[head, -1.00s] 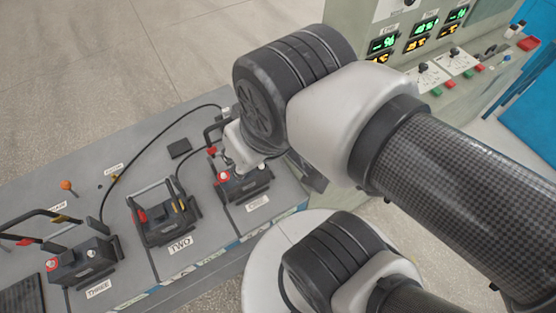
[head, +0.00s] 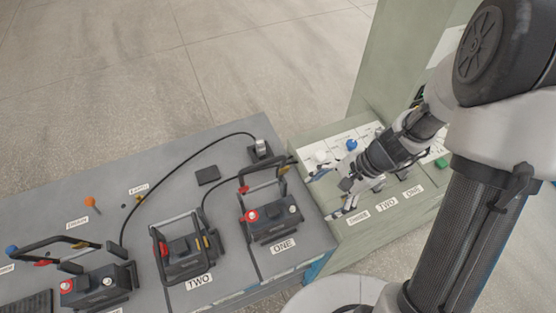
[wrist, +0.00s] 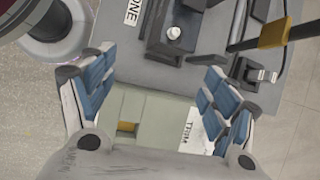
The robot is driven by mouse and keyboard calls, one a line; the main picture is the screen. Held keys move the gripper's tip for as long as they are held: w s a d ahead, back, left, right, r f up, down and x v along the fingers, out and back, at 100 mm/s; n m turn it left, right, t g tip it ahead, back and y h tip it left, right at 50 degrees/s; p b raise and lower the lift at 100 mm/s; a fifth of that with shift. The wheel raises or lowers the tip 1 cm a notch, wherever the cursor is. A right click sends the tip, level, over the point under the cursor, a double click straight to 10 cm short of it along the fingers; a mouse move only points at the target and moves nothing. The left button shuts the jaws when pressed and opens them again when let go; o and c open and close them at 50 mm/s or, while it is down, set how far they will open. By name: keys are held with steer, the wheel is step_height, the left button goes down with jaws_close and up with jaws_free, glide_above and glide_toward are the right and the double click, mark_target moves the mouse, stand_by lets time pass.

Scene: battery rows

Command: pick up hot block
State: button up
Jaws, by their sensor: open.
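I cannot tell which thing is the hot block; no block with that name shows in either view. A small dark flat block (head: 208,175) lies on the grey bench behind batteries ONE and TWO. My gripper (head: 328,194) is open and empty over the left end of the green console, to the right of battery ONE (head: 270,214). In the wrist view its blue-padded fingers (wrist: 158,88) are spread wide, with the bench edge and console between them. Part of battery ONE (wrist: 172,34) shows beyond the fingers, with a silver terminal.
Battery TWO (head: 183,255) and another battery (head: 95,287) stand further left with raised handles and black cables. The green console (head: 375,225) has a white panel and a blue knob (head: 351,145). An orange knob (head: 91,202) stands on the bench (head: 215,140). Bare floor lies behind.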

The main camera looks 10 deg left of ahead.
mark_target(274, 211)
steer(key=shift+m, duration=0.7)
steer(key=a+f, duration=0.1)
steer(key=a, duration=0.1)
steer(key=s+a+f+b, duration=0.1)
steer(key=a, duration=0.2)
steer(key=s+a+f, duration=0.1)
steer(key=a+f, duration=0.1)
steer(key=a, duration=0.1)
steer(key=shift+s, duration=0.15)
steer(key=shift+s+a+b, duration=0.25)
steer(key=shift+a+b, duration=0.05)
steer(key=shift+a, duration=0.55)
steer(key=a+f, duration=0.1)
steer(key=s+a+b, duration=0.1)
steer(key=a, duration=0.1)
steer(key=shift+f, duration=0.4)
steer(key=shift+a+f+b, duration=0.35)
steer(key=shift+f+b, duration=0.05)
steer(key=shift+c, duration=0.4)
jaws_close()
